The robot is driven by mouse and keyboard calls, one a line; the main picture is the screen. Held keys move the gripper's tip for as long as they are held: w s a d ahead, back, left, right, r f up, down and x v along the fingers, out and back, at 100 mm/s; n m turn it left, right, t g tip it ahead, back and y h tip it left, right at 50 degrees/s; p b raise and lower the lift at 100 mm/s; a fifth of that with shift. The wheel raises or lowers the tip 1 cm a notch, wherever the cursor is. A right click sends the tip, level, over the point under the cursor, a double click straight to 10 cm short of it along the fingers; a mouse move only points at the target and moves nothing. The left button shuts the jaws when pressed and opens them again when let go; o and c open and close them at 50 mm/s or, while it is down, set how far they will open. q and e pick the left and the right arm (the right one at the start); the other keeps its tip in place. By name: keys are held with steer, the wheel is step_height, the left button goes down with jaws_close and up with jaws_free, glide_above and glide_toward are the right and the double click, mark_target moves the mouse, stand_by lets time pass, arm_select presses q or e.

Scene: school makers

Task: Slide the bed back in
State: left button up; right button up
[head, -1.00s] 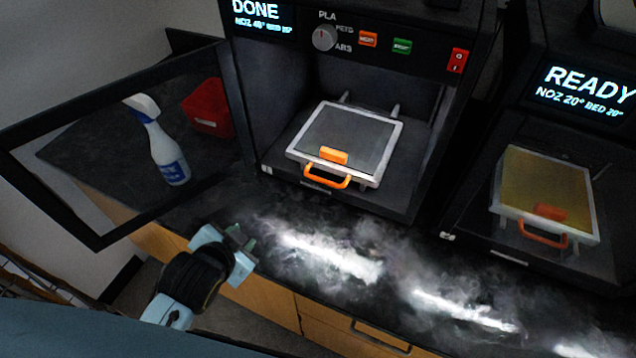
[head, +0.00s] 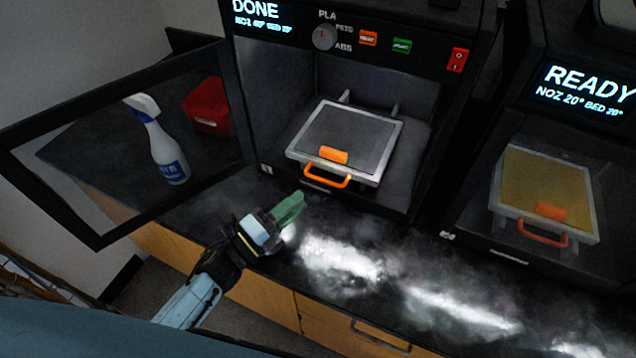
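The bed (head: 350,135) is a grey plate with a pale frame in the open left printer (head: 437,150). Its front edge and orange handle (head: 327,181) stand at the printer's front opening. An orange block (head: 333,155) sits at the bed's front edge, above the handle. Two pale rails show behind the bed. My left gripper (head: 290,208) is over the counter, below and left of the handle, and apart from it. Its green fingers overlap from this angle, so I cannot tell whether they are open. My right gripper is not in view.
The printer's black-framed clear door (head: 122,85) stands open to the left. A spray bottle (head: 166,150) and a red bin (head: 208,107) show through it. A second printer (head: 470,195) with its own bed stands at the right. The dark counter (head: 330,235) in front is clear.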

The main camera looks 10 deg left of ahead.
arm_select(q)
steer(key=x, duration=0.7)
steer(key=shift+w, duration=0.1)
jaws_close()
